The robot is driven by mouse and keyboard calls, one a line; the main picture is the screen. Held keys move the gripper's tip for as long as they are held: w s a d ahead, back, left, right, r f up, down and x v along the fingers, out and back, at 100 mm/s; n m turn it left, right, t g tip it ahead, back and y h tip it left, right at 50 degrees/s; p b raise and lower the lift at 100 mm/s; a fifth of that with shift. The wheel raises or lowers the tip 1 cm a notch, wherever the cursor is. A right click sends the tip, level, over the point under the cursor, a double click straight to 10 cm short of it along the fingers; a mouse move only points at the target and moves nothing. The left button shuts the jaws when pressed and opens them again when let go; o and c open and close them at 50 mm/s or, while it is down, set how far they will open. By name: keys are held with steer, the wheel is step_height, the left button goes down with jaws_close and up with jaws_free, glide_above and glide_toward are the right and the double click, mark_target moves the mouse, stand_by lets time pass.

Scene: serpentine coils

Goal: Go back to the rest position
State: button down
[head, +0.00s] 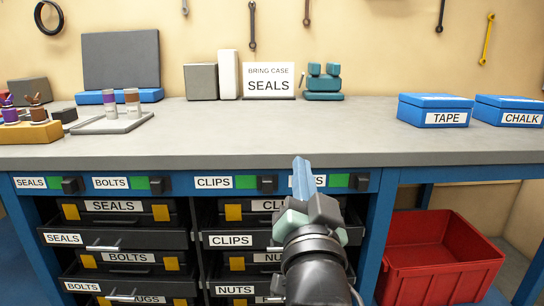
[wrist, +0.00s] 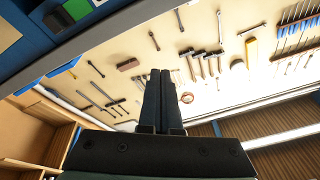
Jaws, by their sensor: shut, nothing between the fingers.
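My gripper (head: 302,172) is raised in front of the workbench, with its fingers pointing up just below the bench's front edge in the head view. The gripper is shut, with its two dark fingers together in the wrist view (wrist: 158,88), and holds nothing. It covers part of a label on the drawer row behind it. No rest position is marked in either view.
The grey workbench (head: 230,135) has drawers and labelled cases below. On top stand a "SEALS" sign (head: 269,80), a teal vise (head: 323,82), and blue TAPE (head: 436,109) and CHALK (head: 510,110) boxes. A red bin (head: 435,255) sits at lower right. The middle benchtop is clear.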

steer(key=s+a+r+n+t+p, duration=0.2)
steer(key=s+r+n+t, duration=0.1)
steer(key=s+r, duration=0.8)
steer(key=s+a+r+n+t+p, duration=0.3)
steer(key=s+r, duration=0.5)
steer(key=r, duration=0.7)
step_height(320, 180, up, 35)
steer(key=p, duration=3.5)
steer(key=shift+w+d+f, duration=0.15)
steer(key=shift+w+d, duration=0.05)
steer(key=shift+w, duration=0.25)
